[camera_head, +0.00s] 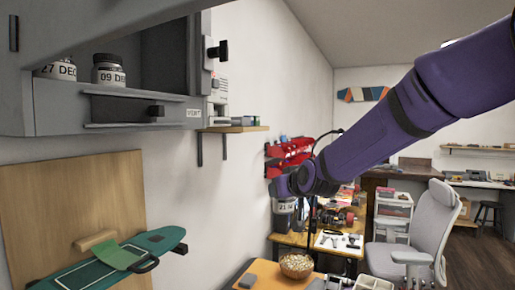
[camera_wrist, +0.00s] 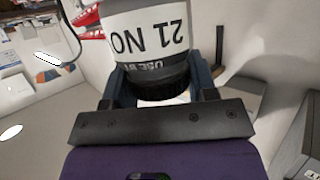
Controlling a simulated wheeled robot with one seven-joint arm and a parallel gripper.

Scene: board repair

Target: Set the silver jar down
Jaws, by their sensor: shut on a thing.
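My gripper (camera_wrist: 163,88) is shut on a jar (camera_wrist: 150,35) with a dark lid and a pale label that reads "21 NO" upside down in the wrist view. The fingers grip it at its dark lid end. In the head view the jar (camera_head: 285,206) hangs in the air at the end of my purple arm, above the wooden table (camera_head: 262,272). My arm hides part of it. Its own colour is hard to tell beyond the greyish label.
A grey open cabinet (camera_head: 60,121) at upper left holds two dated jars (camera_head: 109,72). A small wooden wall shelf (camera_head: 240,129) carries small items. A bowl (camera_head: 296,265) stands on the table below. A green board (camera_head: 130,257) and a grey chair (camera_head: 432,225) are also near.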

